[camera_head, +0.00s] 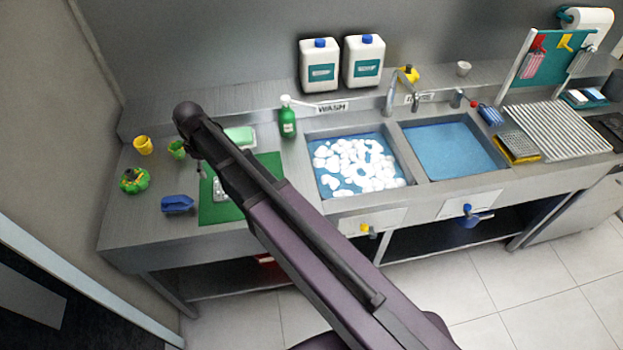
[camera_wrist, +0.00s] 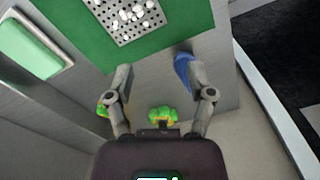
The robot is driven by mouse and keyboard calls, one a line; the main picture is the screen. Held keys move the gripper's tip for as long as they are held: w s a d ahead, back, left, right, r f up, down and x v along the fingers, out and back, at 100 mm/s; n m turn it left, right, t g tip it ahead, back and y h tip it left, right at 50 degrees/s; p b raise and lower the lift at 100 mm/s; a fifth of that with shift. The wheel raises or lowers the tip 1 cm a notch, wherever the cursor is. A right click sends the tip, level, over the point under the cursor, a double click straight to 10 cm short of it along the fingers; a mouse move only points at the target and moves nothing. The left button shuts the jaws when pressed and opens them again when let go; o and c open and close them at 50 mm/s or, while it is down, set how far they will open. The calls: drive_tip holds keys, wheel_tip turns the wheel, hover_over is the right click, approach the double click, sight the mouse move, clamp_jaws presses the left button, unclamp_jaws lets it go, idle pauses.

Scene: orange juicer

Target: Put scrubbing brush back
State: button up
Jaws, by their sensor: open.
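A blue object with a raised handle (camera_head: 177,204), which looks like the scrubbing brush, lies on the steel counter just left of the green mat (camera_head: 213,212). In the wrist view the blue object (camera_wrist: 183,72) is partly hidden behind my right finger. My gripper (camera_wrist: 156,75) is open and empty above the counter, its fingers spread on either side of the view. In the head view my dark arm hides most of the gripper. A green and yellow round thing (camera_wrist: 162,115) shows between the fingers; it also shows in the head view (camera_head: 134,180).
A perforated grey plate (camera_wrist: 127,18) with white bits lies on the mat. A tray with a pale green block (camera_head: 240,137), a yellow cup (camera_head: 143,145) and a green bottle (camera_head: 288,122) stand nearby. The foamy sink (camera_head: 312,166) and blue-water sink (camera_head: 455,147) are right. The counter's front left is bare.

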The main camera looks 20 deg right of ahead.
drive_tip(key=s+d+m, duration=0.4)
drive_tip(key=d, duration=0.5)
drive_tip(key=s+d+m, duration=0.4)
drive_tip(key=s+d, duration=0.1)
drive_tip(key=d, duration=0.4)
drive_tip(key=s+d+m, duration=0.4)
drive_tip(key=d, duration=0.6)
drive_tip(key=shift+s, duration=0.15)
